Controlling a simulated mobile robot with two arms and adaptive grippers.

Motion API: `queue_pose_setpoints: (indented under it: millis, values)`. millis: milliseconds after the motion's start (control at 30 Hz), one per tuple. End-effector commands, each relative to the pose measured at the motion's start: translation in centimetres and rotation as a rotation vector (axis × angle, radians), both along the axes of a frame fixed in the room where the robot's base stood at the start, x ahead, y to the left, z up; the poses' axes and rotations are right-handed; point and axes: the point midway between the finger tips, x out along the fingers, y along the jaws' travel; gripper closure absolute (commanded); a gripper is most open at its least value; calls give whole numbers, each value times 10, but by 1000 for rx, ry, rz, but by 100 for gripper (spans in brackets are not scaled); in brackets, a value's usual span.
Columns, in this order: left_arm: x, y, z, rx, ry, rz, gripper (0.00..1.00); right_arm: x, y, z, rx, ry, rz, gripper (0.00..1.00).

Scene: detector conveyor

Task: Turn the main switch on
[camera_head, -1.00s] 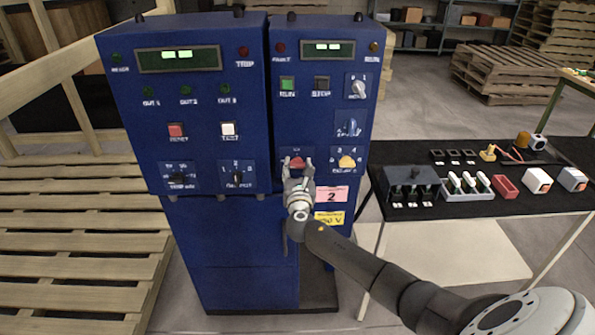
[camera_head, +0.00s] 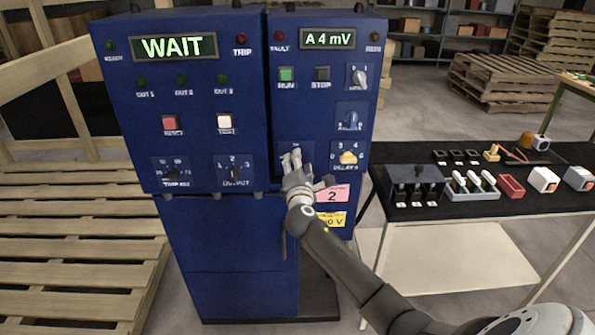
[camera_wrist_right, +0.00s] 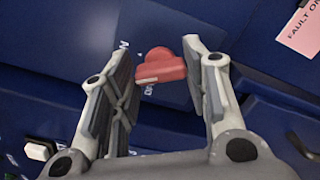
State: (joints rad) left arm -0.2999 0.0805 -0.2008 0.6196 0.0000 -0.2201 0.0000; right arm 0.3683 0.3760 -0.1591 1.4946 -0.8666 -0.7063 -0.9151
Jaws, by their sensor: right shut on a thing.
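The red main switch handle (camera_wrist_right: 162,68) shows in the right wrist view on its blue plate, between the fingers of my right gripper (camera_wrist_right: 157,52). In the head view my right gripper (camera_head: 291,160) is at the lower left of the right-hand cabinet front (camera_head: 318,110) and covers the switch. The gripper is shut on the handle and looks rolled to one side. The left display (camera_head: 180,47) reads WAIT and the right display (camera_head: 327,39) reads A 4 mV. My left gripper is not in view.
A yellow knob (camera_head: 348,157) sits just right of my gripper, with a blue knob (camera_head: 351,119) above it. A pink label (camera_head: 332,194) is below right. A black table (camera_head: 440,212) with small parts stands right; wooden pallets (camera_head: 75,235) lie left.

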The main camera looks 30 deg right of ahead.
Motion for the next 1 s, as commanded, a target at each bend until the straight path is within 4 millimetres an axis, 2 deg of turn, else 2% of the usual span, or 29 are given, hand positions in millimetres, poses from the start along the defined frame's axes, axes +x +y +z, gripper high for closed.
queue_pose_setpoints:
  millis: [100, 500, 1000]
  values:
    - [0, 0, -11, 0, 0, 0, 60, 0, 0, -5, 98, -58, -1, 81]
    - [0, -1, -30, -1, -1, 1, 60, 0, 0, -4, 362, -219, -1, 81]
    - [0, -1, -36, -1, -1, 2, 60, 0, -1, -3, 480, -291, -1, 81]
